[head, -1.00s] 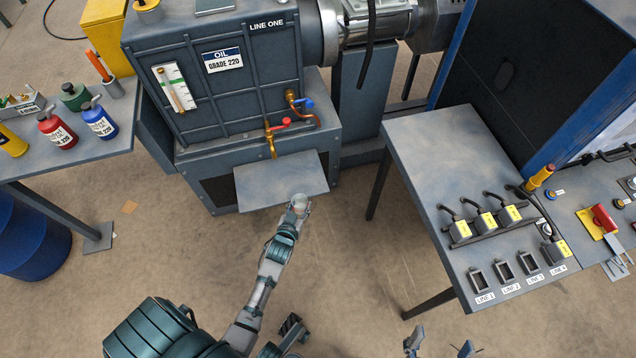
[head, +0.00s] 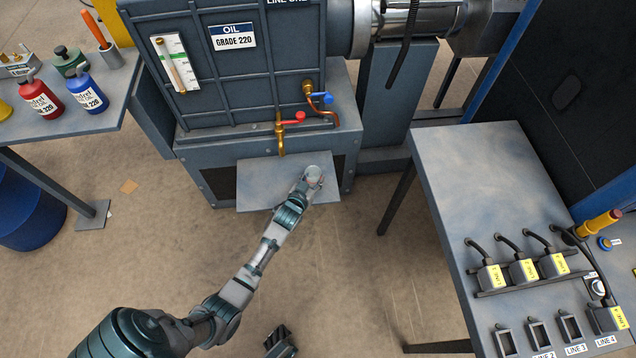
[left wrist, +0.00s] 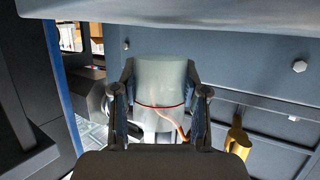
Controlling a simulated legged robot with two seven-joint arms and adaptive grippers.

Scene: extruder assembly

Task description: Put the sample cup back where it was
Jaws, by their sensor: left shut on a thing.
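The sample cup (head: 314,172) is a small pale, translucent cup with its open top facing up in the head view. My left gripper (head: 307,184) is shut on it over the right part of the grey shelf (head: 262,183). I cannot tell whether the cup touches the shelf. In the left wrist view the cup (left wrist: 161,82) stands upright between the two fingers of the left gripper (left wrist: 160,108), with a thin red line around it.
The brass tap with a red handle (head: 292,119) hangs over the shelf, left of the cup. The tank (head: 240,75) rises behind. A table with oil bottles (head: 84,94) stands left. The bench with plugs and sockets (head: 470,180) stands right.

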